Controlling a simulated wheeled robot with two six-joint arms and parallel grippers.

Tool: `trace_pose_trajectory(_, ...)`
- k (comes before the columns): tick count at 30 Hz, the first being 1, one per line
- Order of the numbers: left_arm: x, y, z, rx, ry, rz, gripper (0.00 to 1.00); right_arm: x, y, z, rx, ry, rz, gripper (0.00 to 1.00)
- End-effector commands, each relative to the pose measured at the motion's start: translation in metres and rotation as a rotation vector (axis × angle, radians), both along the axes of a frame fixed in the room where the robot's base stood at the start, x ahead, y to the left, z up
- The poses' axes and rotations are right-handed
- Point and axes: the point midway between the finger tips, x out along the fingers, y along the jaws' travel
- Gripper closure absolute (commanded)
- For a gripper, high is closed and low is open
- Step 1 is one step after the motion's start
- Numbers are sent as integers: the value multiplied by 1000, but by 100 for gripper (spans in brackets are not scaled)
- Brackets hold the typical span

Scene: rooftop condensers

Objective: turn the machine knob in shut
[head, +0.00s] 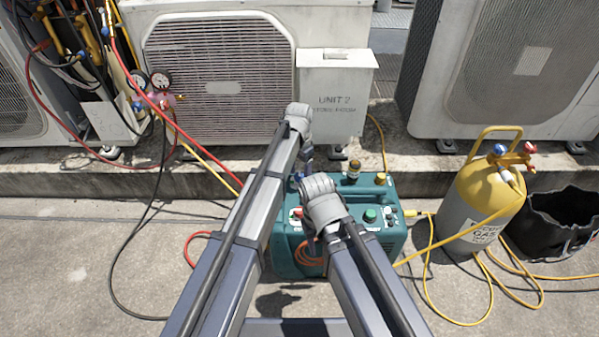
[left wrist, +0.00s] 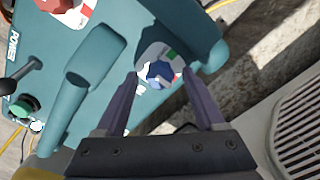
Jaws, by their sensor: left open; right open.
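The teal machine (head: 373,200) stands on the ground below the middle condenser. In the left wrist view, a blue knob (left wrist: 158,73) sits in a corner recess of its top, beside green and red marks. My left gripper (left wrist: 160,76) is open, with one finger on either side of the blue knob in that view; I cannot tell whether they touch it. A red knob (left wrist: 62,4) is at the top edge there. In the head view, my left gripper (head: 307,154) is over the machine's back left. My right gripper (head: 312,240) is over its front, fingers largely hidden.
A yellow and grey gas cylinder (head: 470,205) and a black bucket (head: 562,222) stand to the right. Yellow hoses lie around them. A gauge set (head: 150,85) with hoses hangs at the left. A concrete ledge (head: 120,180) runs behind the machine.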

Motion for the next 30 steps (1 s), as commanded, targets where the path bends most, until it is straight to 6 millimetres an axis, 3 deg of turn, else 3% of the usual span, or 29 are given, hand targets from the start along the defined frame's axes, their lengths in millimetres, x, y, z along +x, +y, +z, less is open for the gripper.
trace_pose_trajectory(8, 0, 0, 10, 0, 0, 0, 29, 0, 0, 10, 0, 0, 0, 50)
trace_pose_trajectory(24, 0, 0, 74, 0, 0, 0, 29, -1, 0, 74, -1, 4, 3, 50)
trace_pose_trajectory(30, 0, 0, 79, 0, 0, 0, 29, -1, 0, 79, -1, 4, 5, 50)
